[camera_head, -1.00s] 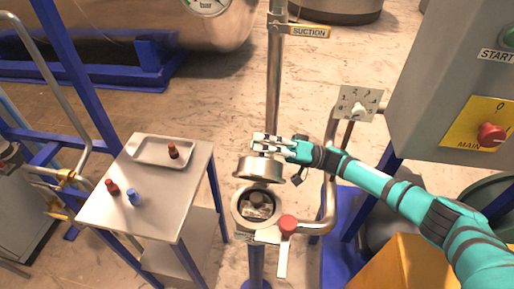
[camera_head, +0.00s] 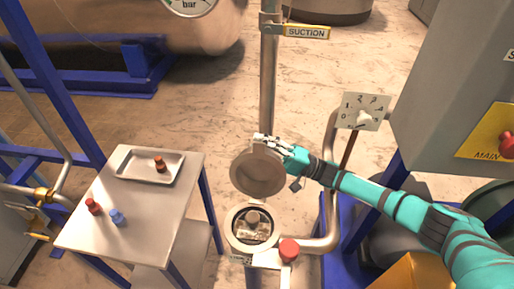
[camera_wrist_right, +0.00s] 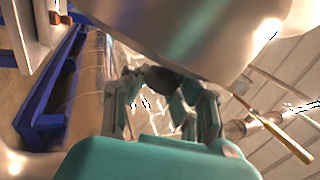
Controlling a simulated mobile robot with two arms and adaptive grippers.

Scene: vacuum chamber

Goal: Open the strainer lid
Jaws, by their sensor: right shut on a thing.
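The strainer lid (camera_head: 258,174) is a round metal cap tilted up steeply, with its hollow underside facing the camera in the head view. The strainer body (camera_head: 232,232) is below it, its round mouth uncovered, with a metal piece with a knob (camera_head: 253,218) inside. My right gripper (camera_head: 266,142) is at the lid's upper edge. In the right wrist view its fingers (camera_wrist_right: 163,88) are closed around a dark knob (camera_wrist_right: 162,78) beside a large curved metal surface; the exact contact is partly hidden. My left gripper is not in view.
A red-knobbed valve handle (camera_head: 289,250) stands right of the strainer body. A vertical suction pipe (camera_head: 268,80) rises behind the lid. A side table (camera_head: 150,225) at left holds a tray (camera_head: 133,165) and small red and blue items. A control cabinet (camera_head: 450,90) stands at right.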

